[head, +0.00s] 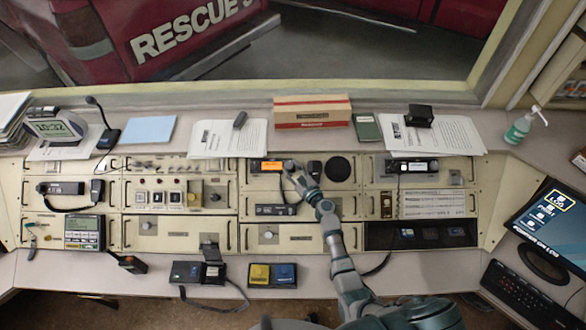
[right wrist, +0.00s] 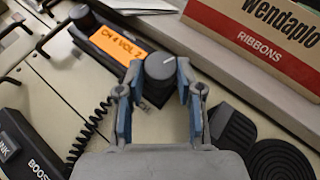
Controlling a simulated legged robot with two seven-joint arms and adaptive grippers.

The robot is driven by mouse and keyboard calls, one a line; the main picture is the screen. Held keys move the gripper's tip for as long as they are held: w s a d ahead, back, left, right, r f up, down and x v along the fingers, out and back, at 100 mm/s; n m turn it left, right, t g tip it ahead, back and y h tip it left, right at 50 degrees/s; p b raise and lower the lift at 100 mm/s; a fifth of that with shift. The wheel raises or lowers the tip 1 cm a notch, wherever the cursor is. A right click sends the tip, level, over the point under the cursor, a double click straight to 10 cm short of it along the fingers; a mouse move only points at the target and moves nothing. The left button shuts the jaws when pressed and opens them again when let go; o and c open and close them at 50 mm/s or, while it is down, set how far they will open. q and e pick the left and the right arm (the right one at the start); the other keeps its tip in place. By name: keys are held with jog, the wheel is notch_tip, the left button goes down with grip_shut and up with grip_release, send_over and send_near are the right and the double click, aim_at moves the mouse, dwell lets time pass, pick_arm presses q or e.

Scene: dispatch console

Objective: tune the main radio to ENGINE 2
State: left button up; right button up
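The main radio is a dark unit with a lit orange display (head: 272,166) in the upper middle of the console. In the right wrist view its display (right wrist: 121,50) reads CH 4 VOL 2. A round grey knob (right wrist: 160,66) with a white pointer mark sits at the radio's right end; the mark points to the upper right. My right gripper (head: 290,168) is at this knob. In the right wrist view the fingers (right wrist: 160,72) stand on both sides of the knob, closed in on it. My left gripper is out of view.
A red and tan ribbons box (head: 313,111) stands behind the radio. A round speaker grille (head: 337,168) and a dark microphone (head: 315,169) are to its right. Another handset radio (head: 276,210) sits below. Papers (head: 228,138) lie behind to the left.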

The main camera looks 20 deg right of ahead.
jog(key=shift+w+a+r, duration=0.1)
jog(key=shift+a+r, duration=0.15)
jog(key=shift+r, duration=0.05)
jog(key=shift+d, duration=0.25)
jog(key=shift+w+r+n+g+y, duration=0.1)
jog(key=shift+r+n+g+y, duration=0.1)
jog(key=shift+n+g+y, duration=0.3)
jog(key=shift+d+n+g+y+p, duration=0.1)
jog(key=shift+n+g+y+p, duration=0.35)
jog(key=shift+n, duration=0.35)
jog(key=n+g+y, duration=0.2)
jog(key=n, duration=0.1)
jog(key=shift+w+d+y, duration=0.15)
jog(key=shift+d+y, duration=0.05)
jog(key=shift+y, duration=0.05)
jog(key=shift+w+r+n+g+y+b, duration=0.1)
jog(key=shift+n+g+y+b, duration=0.45)
jog(key=shift+n+g, duration=0.7)
jog(key=shift+n, duration=0.25)
